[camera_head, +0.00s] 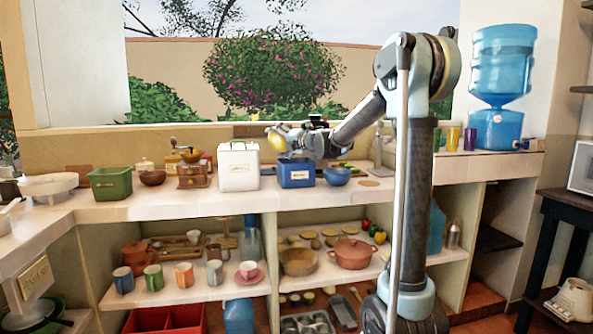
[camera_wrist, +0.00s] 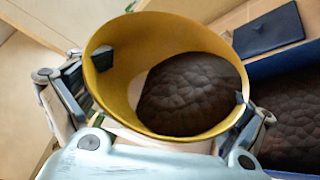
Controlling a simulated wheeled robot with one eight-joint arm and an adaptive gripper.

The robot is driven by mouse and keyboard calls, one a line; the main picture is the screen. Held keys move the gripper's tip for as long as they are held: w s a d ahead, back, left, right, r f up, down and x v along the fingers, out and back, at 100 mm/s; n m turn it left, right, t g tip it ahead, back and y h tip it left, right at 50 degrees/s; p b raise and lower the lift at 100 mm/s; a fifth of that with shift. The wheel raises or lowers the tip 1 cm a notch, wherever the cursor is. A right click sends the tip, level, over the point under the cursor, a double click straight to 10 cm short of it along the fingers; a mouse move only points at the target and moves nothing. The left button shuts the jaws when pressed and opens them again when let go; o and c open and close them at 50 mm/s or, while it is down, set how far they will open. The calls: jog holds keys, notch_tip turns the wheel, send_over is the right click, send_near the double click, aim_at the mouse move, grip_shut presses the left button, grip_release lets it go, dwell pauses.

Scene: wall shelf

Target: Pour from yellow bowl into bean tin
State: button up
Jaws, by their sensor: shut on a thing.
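The yellow bowl (camera_head: 277,138) is up above the counter in the head view, near the white tin (camera_head: 239,166) and the blue tin (camera_head: 297,175). My gripper (camera_head: 285,140) is shut on it. In the wrist view the yellow bowl (camera_wrist: 118,85) sits between the fingers of my gripper (camera_wrist: 172,80). A dark brown, lumpy mass lies in the bowl, toward its right side. The blue tin (camera_wrist: 285,66) is partly in view at right and holds a similar dark brown mass. The tin labels are too small to read, so I cannot tell which is the bean tin.
A blue bowl (camera_head: 337,176) is right of the blue tin. A dark blue flat piece (camera_wrist: 268,28) lies behind the tin.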

jog(key=shift+d+r, duration=0.1)
jog(key=shift+w+d+f+m+y+p, duration=0.25)
jog(key=shift+m+p, duration=0.25)
jog(key=shift+m, duration=0.5)
dwell(0.5)
jog(key=shift+w+d+r+m+t+y+p, duration=0.2)
jog(key=shift+d+m+t+p, duration=0.1)
jog(key=shift+d+m, duration=0.15)
jog(key=shift+w+d+r+m+t+y+p, duration=0.2)
jog(key=shift+d+m+p, duration=0.15)
jog(key=shift+d, duration=0.15)
dwell(0.9)
jog(key=shift+w+d+r+m+t+p, duration=0.3)
jog(key=shift+d+m+p, duration=0.2)
jog(key=shift+m, duration=0.35)
jog(key=shift+w+d+r+m+t+p, duration=0.15)
jog(key=shift+d+m+t+p, duration=0.3)
jog(key=shift+m, duration=0.4)
dwell(1.3)
